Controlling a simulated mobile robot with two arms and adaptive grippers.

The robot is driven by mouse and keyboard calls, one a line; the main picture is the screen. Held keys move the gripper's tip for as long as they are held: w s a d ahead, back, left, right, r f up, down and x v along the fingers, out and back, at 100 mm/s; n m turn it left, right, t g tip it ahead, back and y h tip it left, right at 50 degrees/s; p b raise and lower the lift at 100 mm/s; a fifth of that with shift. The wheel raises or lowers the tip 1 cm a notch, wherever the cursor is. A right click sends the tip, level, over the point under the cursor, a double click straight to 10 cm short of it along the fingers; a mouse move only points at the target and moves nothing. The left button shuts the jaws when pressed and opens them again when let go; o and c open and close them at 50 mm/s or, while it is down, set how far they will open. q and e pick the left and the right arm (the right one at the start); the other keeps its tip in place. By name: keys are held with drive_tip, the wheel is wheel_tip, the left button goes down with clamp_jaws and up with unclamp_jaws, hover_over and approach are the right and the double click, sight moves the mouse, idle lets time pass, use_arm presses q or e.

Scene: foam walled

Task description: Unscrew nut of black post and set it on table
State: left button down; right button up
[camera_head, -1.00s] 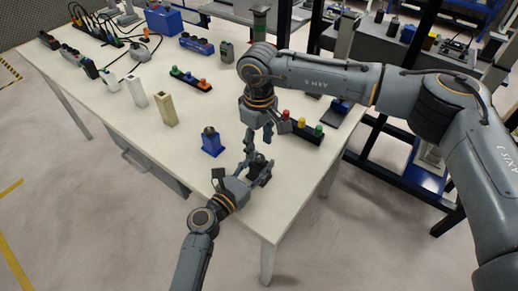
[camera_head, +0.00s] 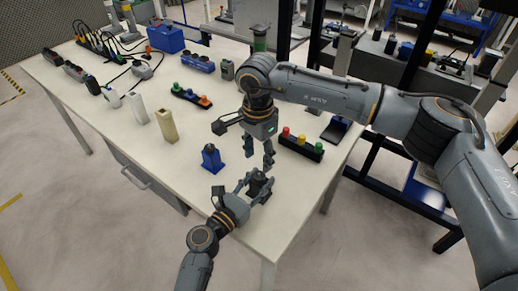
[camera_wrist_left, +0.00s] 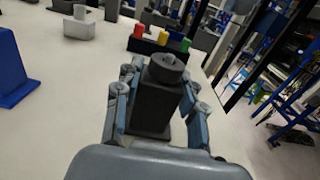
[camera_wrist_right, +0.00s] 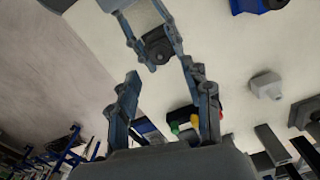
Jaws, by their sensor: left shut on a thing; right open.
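The black post (camera_head: 257,185) stands near the table's front corner, with a round dark grey nut (camera_wrist_left: 167,66) on its top in the left wrist view. My left gripper (camera_head: 254,189) is shut around the post's sides; its fingers flank the post (camera_wrist_left: 152,110) in the left wrist view. My right gripper (camera_head: 259,158) is open and empty, above and just behind the post. In the right wrist view the post with the nut (camera_wrist_right: 158,48) shows beyond and between the open fingers (camera_wrist_right: 165,95), apart from them.
A blue post (camera_head: 211,160) stands left of the black post. A block with red, yellow and green buttons (camera_head: 301,146) lies to the right. Beige (camera_head: 167,127) and white (camera_head: 138,110) posts stand farther left. The white table (camera_head: 195,190) is bare left of my left gripper.

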sight(259, 174)
drive_tip(key=m, duration=0.4)
drive_tip(key=shift+r, duration=0.2)
drive_tip(key=m, duration=0.6)
drive_tip(key=shift+r+m, duration=0.25)
drive_tip(key=shift+m, duration=0.15)
drive_tip(key=m, duration=0.4)
drive_tip(key=shift+r, duration=0.15)
drive_tip(key=m, duration=0.5)
drive_tip(key=shift+d+r, duration=0.1)
drive_tip(key=shift+r, duration=0.1)
drive_tip(key=shift+f+m, duration=0.3)
drive_tip(key=shift+f, duration=0.2)
wheel_tip(259, 174, down, 7)
drive_tip(key=shift+w, duration=0.1)
